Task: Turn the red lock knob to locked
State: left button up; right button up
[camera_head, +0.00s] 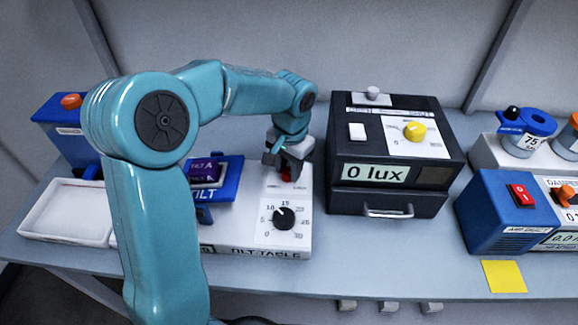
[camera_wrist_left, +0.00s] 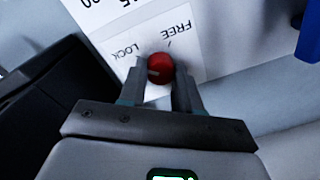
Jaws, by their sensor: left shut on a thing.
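The red lock knob (camera_wrist_left: 160,66) sits on the white panel of the tilt table (camera_head: 301,205). The words LOCK (camera_wrist_left: 125,52) and FREE (camera_wrist_left: 177,32) are printed beside it. A small pale mark shows on the knob's left part in the left wrist view; I cannot tell for sure which label it points to. My left gripper (camera_head: 286,172) reaches down from above and is shut on the knob, one finger on each side in the left wrist view (camera_wrist_left: 160,75). In the head view the gripper hides most of the knob. My right gripper is not in view.
A black dial (camera_head: 284,217) with a number scale sits in front of the knob. A black light box (camera_head: 385,205) reading 0 lux stands to the right. A blue tilt plate (camera_head: 228,185) is to the left, with a white tray (camera_head: 68,212) beyond it. A yellow note (camera_head: 504,277) lies front right.

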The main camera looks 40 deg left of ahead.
pick_arm(q)
jog(key=shift+a+r, duration=0.1)
jog(key=shift+r, duration=0.05)
jog(key=o, duration=1.1)
jog(key=shift+s, duration=0.1)
jog(key=shift+c, duration=0.2)
notch_tip(320, 180, up, 16)
jog(key=p, duration=0.1)
jog(key=shift+d+r+p, duration=0.15)
jog(key=shift+d+p, duration=0.2)
jog(key=shift+d, duration=0.05)
